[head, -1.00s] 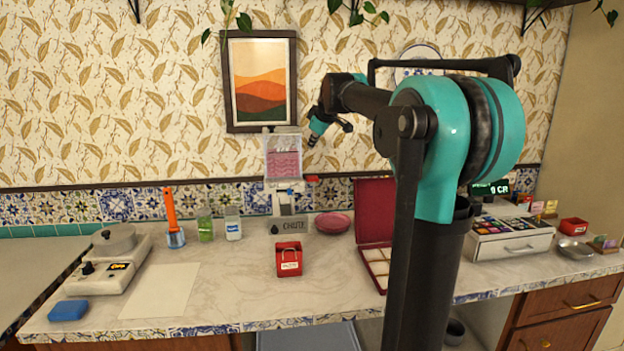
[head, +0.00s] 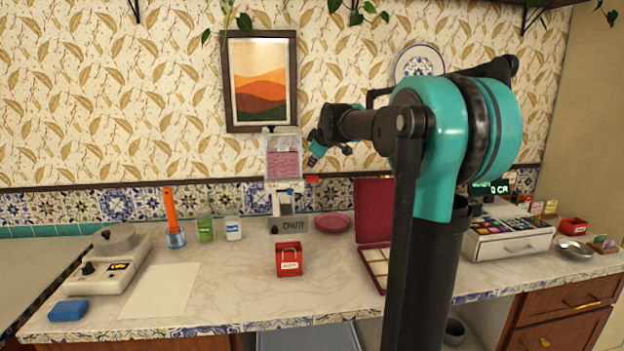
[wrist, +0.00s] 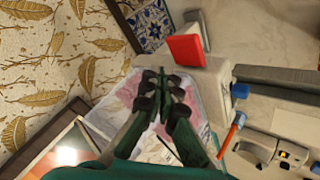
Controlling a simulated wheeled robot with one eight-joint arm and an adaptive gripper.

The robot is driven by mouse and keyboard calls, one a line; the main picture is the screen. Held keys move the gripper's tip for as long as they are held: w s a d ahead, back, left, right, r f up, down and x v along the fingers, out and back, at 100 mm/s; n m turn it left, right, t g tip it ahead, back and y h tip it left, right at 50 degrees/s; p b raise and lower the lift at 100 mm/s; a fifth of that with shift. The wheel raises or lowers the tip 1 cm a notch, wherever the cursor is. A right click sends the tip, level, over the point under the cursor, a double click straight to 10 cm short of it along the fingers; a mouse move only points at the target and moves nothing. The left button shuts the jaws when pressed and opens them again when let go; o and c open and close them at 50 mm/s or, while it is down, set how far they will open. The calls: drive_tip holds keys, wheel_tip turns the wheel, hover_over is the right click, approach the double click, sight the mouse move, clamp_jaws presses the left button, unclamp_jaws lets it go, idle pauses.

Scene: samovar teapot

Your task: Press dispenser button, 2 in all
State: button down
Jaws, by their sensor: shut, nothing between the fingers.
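The dispenser (head: 283,160) stands at the back of the counter against the wall, with pink contents in its clear upper bin and a chute labelled CHUTE (head: 293,228) at its base. A red button (head: 312,179) sticks out from its right side; it also shows in the wrist view (wrist: 186,50) as a red paddle on a pale housing. My gripper (head: 311,163) is shut and empty, just above the red button and apart from it in the head view. In the wrist view the closed fingers (wrist: 165,88) cover part of the dispenser's bin.
A pink dish (head: 333,222) and an open red box (head: 374,212) are to the right. The front middle counter is clear.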

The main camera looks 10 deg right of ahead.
sight(312, 177)
drive_tip(key=shift+f, duration=0.85)
drive_tip(key=shift+f, duration=0.1)
idle(0.8)
drive_tip(key=shift+f, duration=0.3)
drive_tip(key=shift+f, duration=1.3)
idle(1.4)
drive_tip(key=shift+r, duration=1.7)
drive_tip(key=shift+r, duration=0.1)
drive_tip(key=shift+r, duration=2.4)
drive_tip(key=shift+s, duration=0.1)
